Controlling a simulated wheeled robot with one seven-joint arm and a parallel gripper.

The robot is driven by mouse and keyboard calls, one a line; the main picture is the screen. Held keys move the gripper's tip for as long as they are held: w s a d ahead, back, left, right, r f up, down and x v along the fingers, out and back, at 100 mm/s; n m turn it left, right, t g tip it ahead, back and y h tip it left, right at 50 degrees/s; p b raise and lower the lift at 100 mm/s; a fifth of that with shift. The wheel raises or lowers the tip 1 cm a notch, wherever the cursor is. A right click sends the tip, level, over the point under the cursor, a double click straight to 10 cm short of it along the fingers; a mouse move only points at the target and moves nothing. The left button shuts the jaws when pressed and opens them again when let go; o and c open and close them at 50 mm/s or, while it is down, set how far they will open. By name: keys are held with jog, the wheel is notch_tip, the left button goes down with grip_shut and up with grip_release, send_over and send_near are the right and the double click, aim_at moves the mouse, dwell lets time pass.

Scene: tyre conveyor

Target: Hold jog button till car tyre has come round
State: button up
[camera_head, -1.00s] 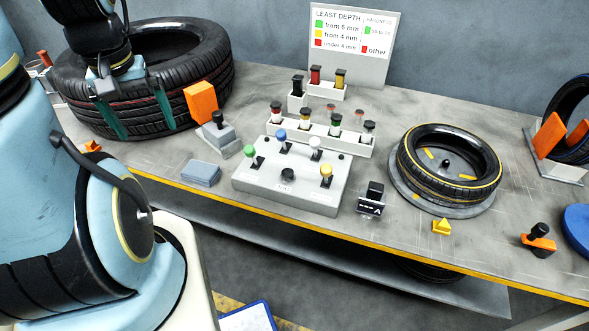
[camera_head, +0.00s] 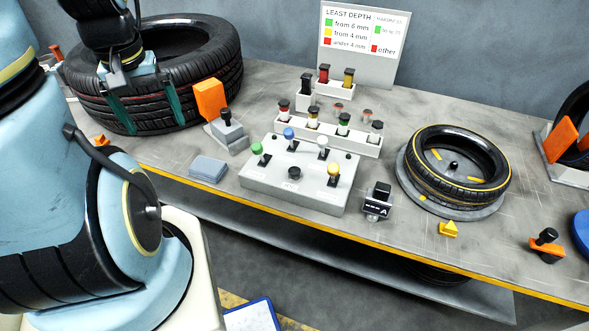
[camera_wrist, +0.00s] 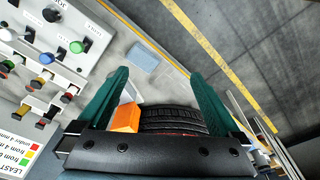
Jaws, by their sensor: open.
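A pale grey control panel (camera_head: 260,182) stands at mid-table with green (camera_head: 257,148), blue (camera_head: 289,133), white (camera_head: 323,143) and yellow (camera_head: 334,169) knobs and a black button (camera_head: 294,173). A large tyre with red lines (camera_head: 215,85) lies at the left. A smaller, yellow-lined tyre (camera_head: 480,187) lies on a round plate at the right. My gripper (camera_head: 148,100) is open and empty, its teal fingers in front of the large tyre. In the wrist view, the gripper (camera_wrist: 160,73) points away from the panel (camera_wrist: 85,22).
Racks of coloured-capped pegs (camera_head: 310,132) stand behind the panel, below a depth chart (camera_head: 363,40). An orange plate (camera_head: 210,101) stands beside the large tyre, a grey block (camera_head: 208,168) by the panel. A small stand marked A (camera_head: 376,207) and yellow pointer (camera_head: 448,229) sit near the yellow-edged front.

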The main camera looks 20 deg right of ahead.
jog(key=shift+c, duration=0.2)
grip_shut()
dwell(0.6)
dwell(0.9)
